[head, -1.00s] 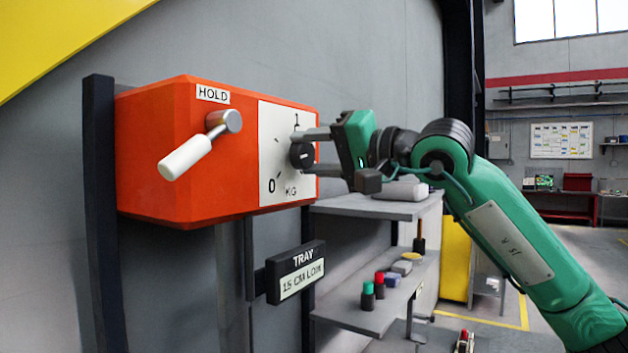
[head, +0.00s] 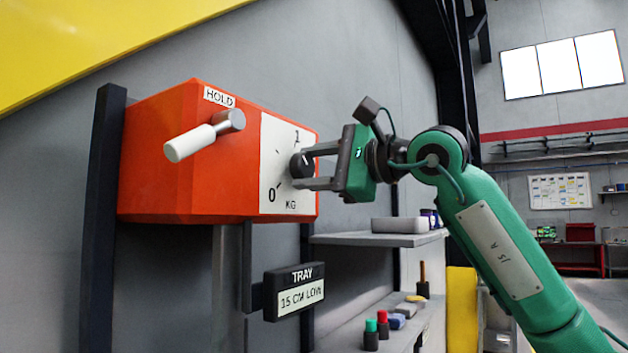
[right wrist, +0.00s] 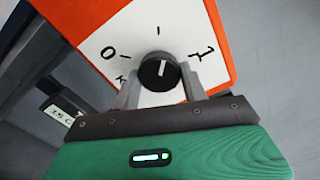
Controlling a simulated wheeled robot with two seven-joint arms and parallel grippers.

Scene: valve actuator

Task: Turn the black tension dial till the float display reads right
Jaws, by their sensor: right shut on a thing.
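The black tension dial (head: 301,165) sits on a white scale plate marked 0, 1 and KG (head: 270,150), on the front of an orange box (head: 165,160). My right gripper (head: 308,168) is shut on the dial, a finger on either side. In the right wrist view the dial (right wrist: 160,71) shows a white pointer line standing near upright between 0 and 1, close to the middle tick. The display under the box (head: 294,291) reads "TRAY" and what looks like "15 CM LOW". My left gripper is not in view.
A white-handled lever (head: 205,137) sticks out of the box below a HOLD label, left of the dial. Shelves (head: 375,239) with small bottles and blocks stand below and behind my right gripper. A dark post (head: 103,220) stands left of the box.

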